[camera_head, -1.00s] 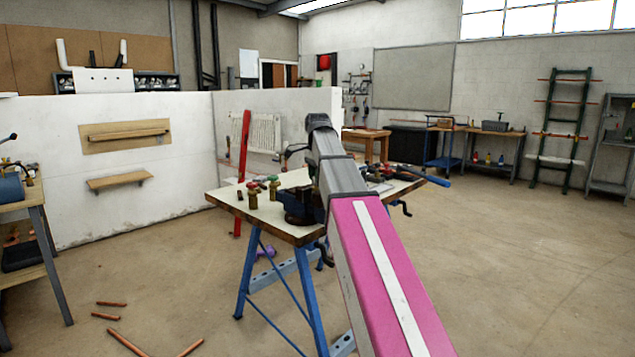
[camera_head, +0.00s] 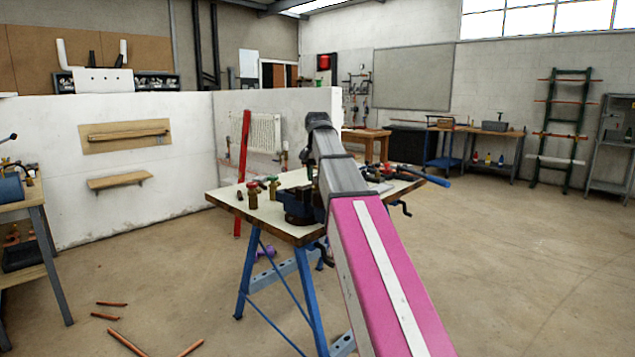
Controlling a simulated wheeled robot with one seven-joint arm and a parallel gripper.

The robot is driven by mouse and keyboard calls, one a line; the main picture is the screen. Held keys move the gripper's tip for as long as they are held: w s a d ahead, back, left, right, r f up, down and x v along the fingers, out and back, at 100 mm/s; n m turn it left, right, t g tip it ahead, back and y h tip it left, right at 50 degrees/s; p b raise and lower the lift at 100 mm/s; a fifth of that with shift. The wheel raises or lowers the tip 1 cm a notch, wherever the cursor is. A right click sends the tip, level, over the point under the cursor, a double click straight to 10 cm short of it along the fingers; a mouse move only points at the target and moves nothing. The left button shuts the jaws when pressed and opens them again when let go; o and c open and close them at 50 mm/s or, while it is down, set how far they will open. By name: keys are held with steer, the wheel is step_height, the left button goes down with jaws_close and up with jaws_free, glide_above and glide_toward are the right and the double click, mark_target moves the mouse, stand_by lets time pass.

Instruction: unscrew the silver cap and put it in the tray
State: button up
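My arm reaches away over the workbench, toward the white radiator (camera_head: 265,132) on the low wall. My gripper is hidden behind the far links of my arm, so its fingers and anything in them do not show. Pipes with a small valve-like fitting (camera_head: 285,158) stand at the radiator's right end. I cannot make out a silver cap there. I cannot pick out a tray; part of the bench top is behind my arm.
The workbench (camera_head: 228,197) on blue legs carries a blue vice (camera_head: 297,203), brass valves with red and green tops (camera_head: 253,193), and other tools. A red level (camera_head: 243,160) leans near the radiator. Copper pipe pieces (camera_head: 127,342) lie on the floor. Floor at right is clear.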

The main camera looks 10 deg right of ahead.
steer(key=shift+r, duration=2.4)
